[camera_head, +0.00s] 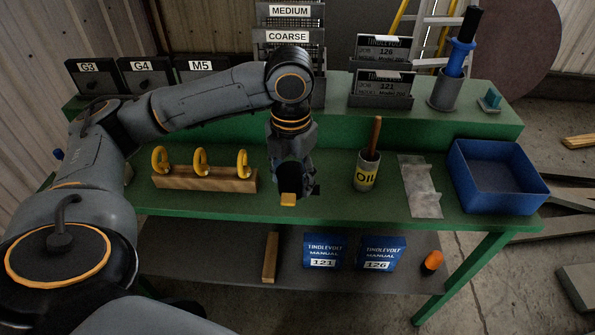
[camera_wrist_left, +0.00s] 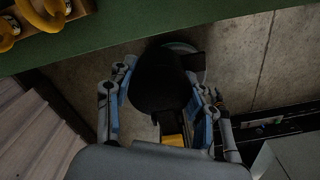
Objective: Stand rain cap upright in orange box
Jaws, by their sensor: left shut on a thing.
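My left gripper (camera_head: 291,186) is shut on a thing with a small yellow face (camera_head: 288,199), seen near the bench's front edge. In the left wrist view a yellow patch (camera_wrist_left: 173,140) shows between the fingers, below a dark rounded shape (camera_wrist_left: 160,80). I cannot tell if that shape is part of the held thing, or if the held thing is the rain cap. No orange box can be made out; a small orange object (camera_head: 432,261) lies at the right of the lower shelf. My right gripper is not in view.
Blue manuals (camera_head: 323,252) and a wooden block (camera_head: 270,257) are on the lower shelf.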

